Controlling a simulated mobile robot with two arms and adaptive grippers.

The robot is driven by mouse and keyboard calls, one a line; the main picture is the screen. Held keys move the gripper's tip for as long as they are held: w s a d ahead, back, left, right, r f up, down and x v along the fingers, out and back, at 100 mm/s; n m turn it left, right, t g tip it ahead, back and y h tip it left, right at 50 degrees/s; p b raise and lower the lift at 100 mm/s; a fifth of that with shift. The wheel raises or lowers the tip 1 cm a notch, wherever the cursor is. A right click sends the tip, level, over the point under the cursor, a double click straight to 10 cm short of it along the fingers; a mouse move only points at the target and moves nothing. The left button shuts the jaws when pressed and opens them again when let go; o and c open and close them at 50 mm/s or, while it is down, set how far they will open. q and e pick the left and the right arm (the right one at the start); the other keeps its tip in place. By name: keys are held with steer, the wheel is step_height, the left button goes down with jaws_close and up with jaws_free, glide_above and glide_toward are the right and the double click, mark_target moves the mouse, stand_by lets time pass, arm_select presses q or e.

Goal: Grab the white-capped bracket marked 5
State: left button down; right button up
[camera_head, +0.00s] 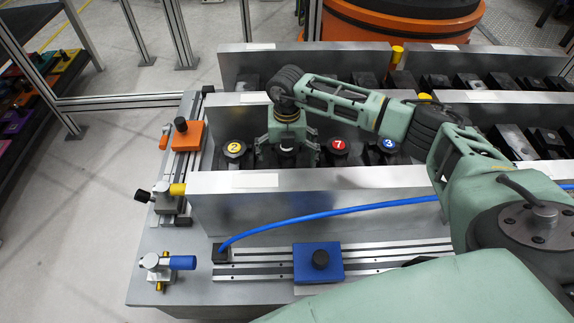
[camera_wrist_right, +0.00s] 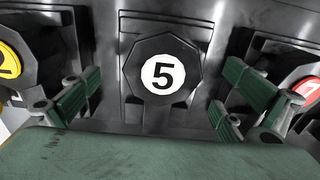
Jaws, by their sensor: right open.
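The bracket marked 5 (camera_wrist_right: 163,72) has a dark many-sided head with a white cap and a black 5. It is centred in the right wrist view. My right gripper (camera_wrist_right: 163,90) is open, with one green finger on each side of the bracket and visible gaps between. In the head view my right gripper (camera_head: 287,143) points down over the row of brackets, between the yellow cap marked 2 and the red cap marked 7. It hides most of the bracket marked 5 there. My left gripper is not in view.
The yellow-capped bracket 2 (camera_head: 234,149), red-capped bracket 7 (camera_head: 339,147) and blue-capped bracket 3 (camera_head: 388,146) stand close by in the same row. A metal front wall (camera_head: 300,190) and a rear wall (camera_head: 270,99) bound the row. A blue hose (camera_head: 330,212) crosses in front.

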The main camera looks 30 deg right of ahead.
steer(key=shift+f, duration=0.75)
steer(key=shift+c, duration=0.5)
steer(key=c, duration=2.1)
steer(key=shift+w+r, duration=0.2)
